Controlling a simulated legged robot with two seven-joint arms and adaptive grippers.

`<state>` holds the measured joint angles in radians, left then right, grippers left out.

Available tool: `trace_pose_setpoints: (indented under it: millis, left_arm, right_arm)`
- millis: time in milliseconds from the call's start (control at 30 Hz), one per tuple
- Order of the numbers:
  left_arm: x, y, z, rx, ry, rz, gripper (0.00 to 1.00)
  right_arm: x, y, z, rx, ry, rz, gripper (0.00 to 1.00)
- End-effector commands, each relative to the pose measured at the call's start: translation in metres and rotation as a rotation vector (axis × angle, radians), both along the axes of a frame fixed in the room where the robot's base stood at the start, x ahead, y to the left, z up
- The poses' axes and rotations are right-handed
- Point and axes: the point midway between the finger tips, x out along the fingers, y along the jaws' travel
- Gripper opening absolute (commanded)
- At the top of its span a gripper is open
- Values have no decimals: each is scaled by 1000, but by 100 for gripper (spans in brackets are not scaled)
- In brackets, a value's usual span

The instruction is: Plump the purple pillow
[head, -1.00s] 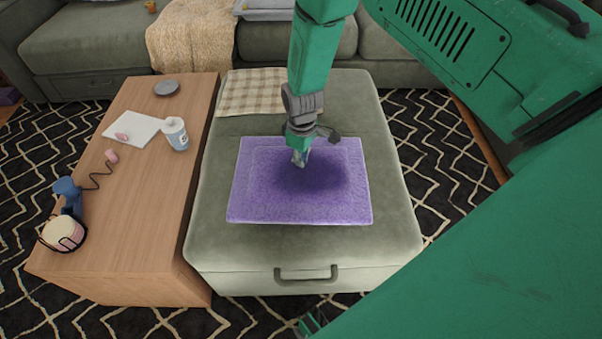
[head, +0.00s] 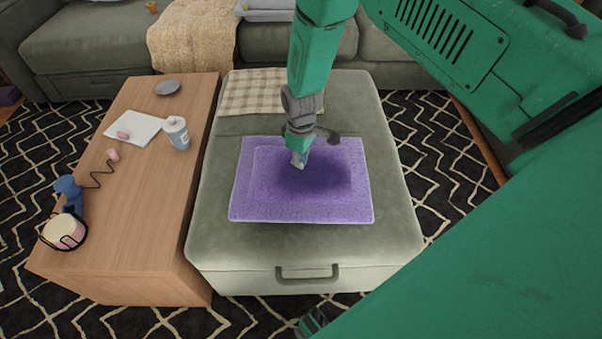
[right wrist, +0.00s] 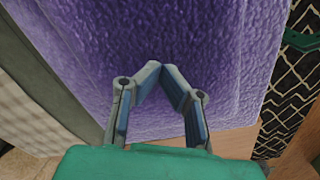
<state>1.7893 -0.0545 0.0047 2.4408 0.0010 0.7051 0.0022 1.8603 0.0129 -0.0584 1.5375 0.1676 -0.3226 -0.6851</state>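The purple pillow (head: 262,196) lies flat on the green ottoman (head: 345,255) in the head view. Its plush surface fills much of the right wrist view (right wrist: 205,45). My right gripper (head: 299,162) points down over the pillow's middle, left of a dark shadow on it. In the right wrist view its two fingers (right wrist: 161,68) bend inward and their tips meet or nearly meet, with nothing seen between them. I cannot tell whether the tips touch the pillow. My left gripper is not in view.
A checkered cloth (head: 250,95) lies on the ottoman behind the pillow. A green sofa (head: 100,45) runs along the back.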

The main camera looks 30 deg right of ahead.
Motion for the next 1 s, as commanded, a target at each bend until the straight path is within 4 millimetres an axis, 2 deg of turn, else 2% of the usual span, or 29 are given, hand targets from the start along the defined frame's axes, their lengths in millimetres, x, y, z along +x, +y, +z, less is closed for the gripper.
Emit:
trace_pose_setpoints:
  millis: [233, 633, 1000]
  left_arm:
    - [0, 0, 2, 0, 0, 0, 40]
    - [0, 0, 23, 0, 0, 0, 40]
    - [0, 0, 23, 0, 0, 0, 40]
  right_arm:
    - [-3, -3, 0, -2, 6, -1, 0]
    - [-2, -1, 27, -1, 3, 0, 0]
    - [-2, 0, 27, -1, 2, 0, 0]
